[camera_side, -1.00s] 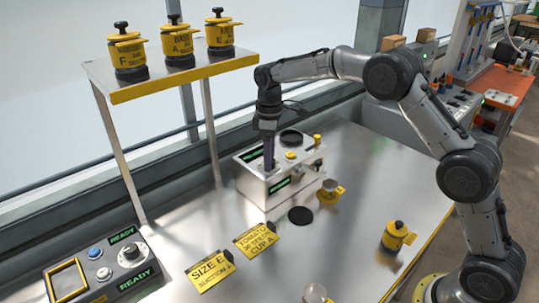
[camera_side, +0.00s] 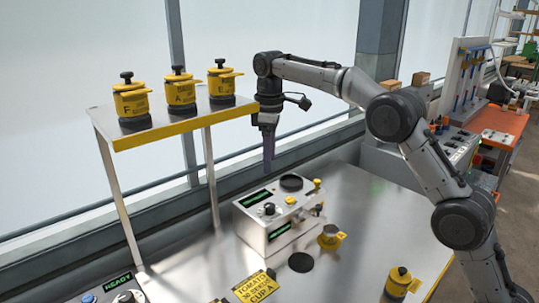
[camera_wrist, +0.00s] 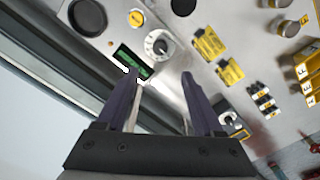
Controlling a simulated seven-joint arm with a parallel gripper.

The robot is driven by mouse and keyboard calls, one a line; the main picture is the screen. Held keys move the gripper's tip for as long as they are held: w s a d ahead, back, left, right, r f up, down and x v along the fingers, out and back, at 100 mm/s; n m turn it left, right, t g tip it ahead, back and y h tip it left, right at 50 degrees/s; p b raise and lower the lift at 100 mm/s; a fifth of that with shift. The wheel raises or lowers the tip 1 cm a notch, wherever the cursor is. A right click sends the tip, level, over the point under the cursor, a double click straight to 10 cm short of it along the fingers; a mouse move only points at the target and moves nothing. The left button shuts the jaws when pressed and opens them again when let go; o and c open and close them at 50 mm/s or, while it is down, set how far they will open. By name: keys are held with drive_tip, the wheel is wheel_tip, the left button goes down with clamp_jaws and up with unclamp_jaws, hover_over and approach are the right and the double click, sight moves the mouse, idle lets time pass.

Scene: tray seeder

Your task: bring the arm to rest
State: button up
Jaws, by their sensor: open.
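My gripper (camera_side: 268,165) hangs pointing down in the side view, above the back left of the white machine box (camera_side: 256,231) and clear of it. In the wrist view my gripper (camera_wrist: 158,80) is open, its two dark fingers apart with nothing between them. The box's dial (camera_wrist: 158,45) and green display (camera_wrist: 132,60) show beyond the fingers.
A shelf (camera_side: 160,137) with several yellow cups stands to the left of my gripper. On the steel table are a black disc (camera_side: 301,262), a yellow cup (camera_side: 330,238), another yellow cup (camera_side: 400,282) and a yellow sign (camera_side: 257,287). The window is behind.

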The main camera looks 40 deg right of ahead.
drive_tip(key=shift+r, duration=0.25)
drive_tip(key=shift+r, duration=0.1)
drive_tip(key=s+d+r+t, duration=0.1)
drive_tip(key=s+r+t, duration=0.1)
drive_tip(key=s+r, duration=1.05)
drive_tip(key=s+r+m+t, duration=0.1)
drive_tip(key=s+m+t, duration=0.1)
drive_tip(key=s, duration=0.7)
drive_tip(key=s+f+m+t, duration=0.1)
drive_tip(key=s+f, duration=0.2)
drive_tip(key=s, duration=0.3)
drive_tip(key=s+f+m, duration=0.1)
drive_tip(key=s+f, duration=0.2)
drive_tip(key=s, duration=0.2)
drive_tip(key=s+d+f+m, duration=0.1)
drive_tip(key=s+f+m, duration=0.3)
drive_tip(key=f, duration=0.6)
drive_tip(key=shift+s+f+t, duration=0.3)
drive_tip(key=shift+s, duration=0.15)
